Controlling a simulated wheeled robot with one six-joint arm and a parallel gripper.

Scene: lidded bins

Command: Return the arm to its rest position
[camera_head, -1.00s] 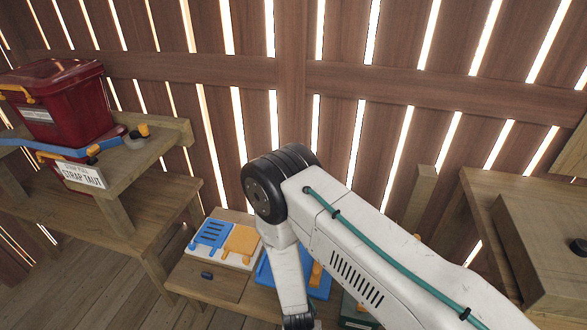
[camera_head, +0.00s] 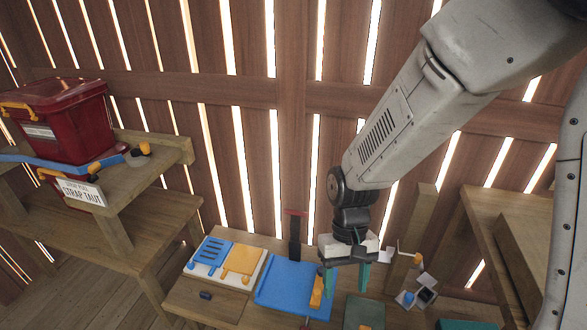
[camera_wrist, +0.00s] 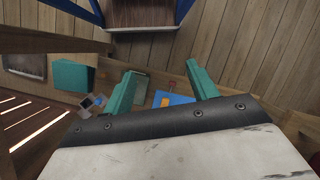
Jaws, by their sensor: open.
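My arm reaches from the upper right down to the bench in the head view. My gripper (camera_head: 345,292) points down in front of the bench's right part, its two teal fingers apart with nothing seen between them. In the wrist view my gripper (camera_wrist: 163,88) also shows its fingers spread, with bench items beyond. A blue panel (camera_head: 290,284) with an orange handle (camera_head: 317,292) lies left of the fingers. A dark green panel (camera_head: 363,313) lies just below them in the picture. I cannot tell how high the fingertips are above the bench.
A white board (camera_head: 225,262) with blue and yellow pieces lies on the bench. A small grey device (camera_head: 418,290) is at right. A wooden table (camera_head: 500,235) stands far right.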

